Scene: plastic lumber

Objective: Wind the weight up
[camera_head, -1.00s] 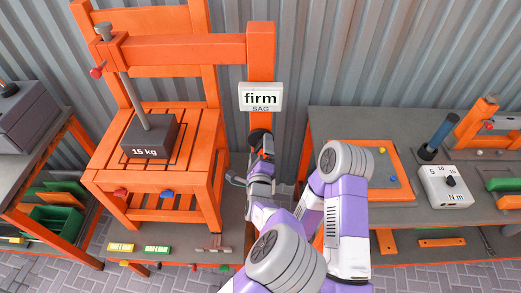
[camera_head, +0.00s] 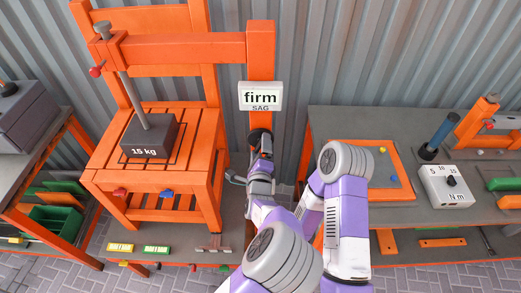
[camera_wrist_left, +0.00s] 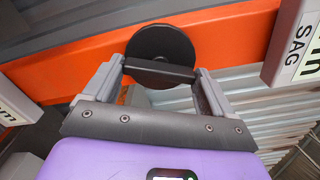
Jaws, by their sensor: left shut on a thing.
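The weight (camera_head: 150,136), a dark block marked "15 kg", sits upright on the slatted seat of an orange chair (camera_head: 205,140). A grey rod (camera_head: 132,100) runs up from it to the orange beam. My left gripper (camera_head: 261,160) is at the orange post below the "firm SAG" sign (camera_head: 260,97). In the left wrist view, my left gripper (camera_wrist_left: 160,72) is shut on a dark bar-shaped crank handle (camera_wrist_left: 158,70) in front of a round black disc (camera_wrist_left: 160,45) on the post. The arm partly hides the crank in the head view. My right gripper is not in view.
A grey bench (camera_head: 330,118) on the right carries an orange-framed board (camera_head: 402,165), a torque box (camera_head: 445,186) and a blue-handled tool (camera_head: 440,135). Another bench with a grey box (camera_head: 25,118) stands at the left. A corrugated wall closes the back.

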